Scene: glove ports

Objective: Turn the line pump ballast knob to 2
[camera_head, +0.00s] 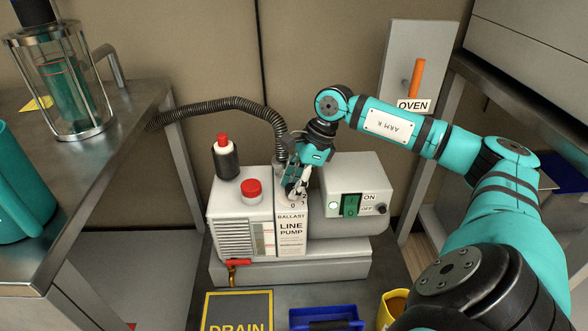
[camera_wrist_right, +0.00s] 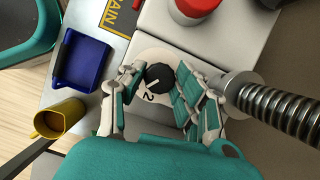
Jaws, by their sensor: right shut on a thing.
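The line pump (camera_head: 291,238) is a pale grey unit on a low bench, with a label reading BALLAST LINE PUMP. In the right wrist view the ballast knob (camera_wrist_right: 160,75) is small, round and black with a white pointer line. The line slants toward the lower left, near a printed 2 (camera_wrist_right: 148,97); I cannot tell if it lines up exactly. My right gripper (camera_head: 297,188) is over the dial, fingers pointing down, and hides the knob in the head view. In the wrist view the gripper (camera_wrist_right: 158,87) is shut on the knob, one finger each side. My left gripper is not in view.
A ribbed hose (camera_head: 232,103) rises close beside the gripper. A red cap (camera_head: 252,190) and a black bottle (camera_head: 225,158) stand left of it. A green ON/OFF switch (camera_head: 350,205) is right. A blue tray (camera_head: 326,318) and yellow mug (camera_head: 393,306) lie in front.

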